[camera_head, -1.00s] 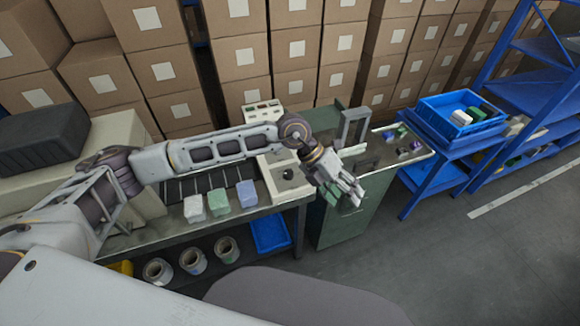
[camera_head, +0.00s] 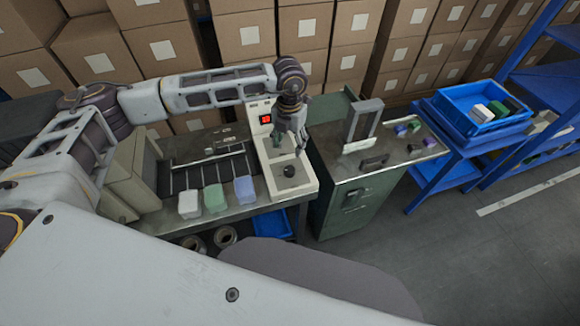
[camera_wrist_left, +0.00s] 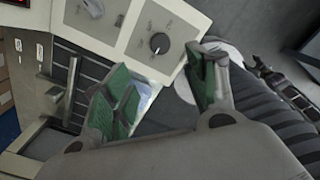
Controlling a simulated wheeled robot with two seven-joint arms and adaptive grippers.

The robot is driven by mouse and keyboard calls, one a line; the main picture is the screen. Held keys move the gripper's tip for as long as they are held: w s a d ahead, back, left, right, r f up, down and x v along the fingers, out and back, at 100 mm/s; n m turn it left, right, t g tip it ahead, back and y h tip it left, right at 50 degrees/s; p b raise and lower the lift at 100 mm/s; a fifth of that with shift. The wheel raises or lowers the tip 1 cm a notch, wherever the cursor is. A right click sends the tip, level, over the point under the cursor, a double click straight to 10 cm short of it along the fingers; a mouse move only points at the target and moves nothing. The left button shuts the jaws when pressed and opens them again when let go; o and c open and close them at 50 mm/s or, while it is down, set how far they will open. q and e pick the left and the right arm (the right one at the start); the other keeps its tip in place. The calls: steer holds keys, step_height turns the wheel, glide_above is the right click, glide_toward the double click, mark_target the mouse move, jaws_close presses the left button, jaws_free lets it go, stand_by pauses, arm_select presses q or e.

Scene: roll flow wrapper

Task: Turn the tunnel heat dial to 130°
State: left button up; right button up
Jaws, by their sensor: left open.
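A light control panel (camera_head: 308,182) stands at the right end of the bench, with a round dark dial (camera_head: 289,171) on its front plate. The left wrist view shows this dial (camera_wrist_left: 159,43) with a ring of scale marks around it; its numbers are too small to read. A second dark knob (camera_wrist_left: 95,7) is cut off at the top of that view. I cannot tell from lettering which is the tunnel heat dial. My left gripper (camera_head: 289,146) is open and empty above the panel, behind the front dial. Its green-padded fingers (camera_wrist_left: 164,62) are apart and not around the dial. My right gripper is not in view.
A red display (camera_head: 265,119) is on the panel's upright back. White, green and blue packs (camera_head: 216,198) lie in front of the conveyor. A green cabinet (camera_head: 345,205) with a tall grey frame (camera_head: 364,122) stands to the right. A blue crate (camera_head: 470,109) is farther right.

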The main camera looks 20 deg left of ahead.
mark_target(290, 170)
arm_select(q)
step_height(290, 170, down, 14)
steer(key=p, duration=0.2)
steer(key=shift+p, duration=0.3)
stand_by(0.6)
steer(key=c, duration=1.1)
steer(key=shift+o, duration=0.2)
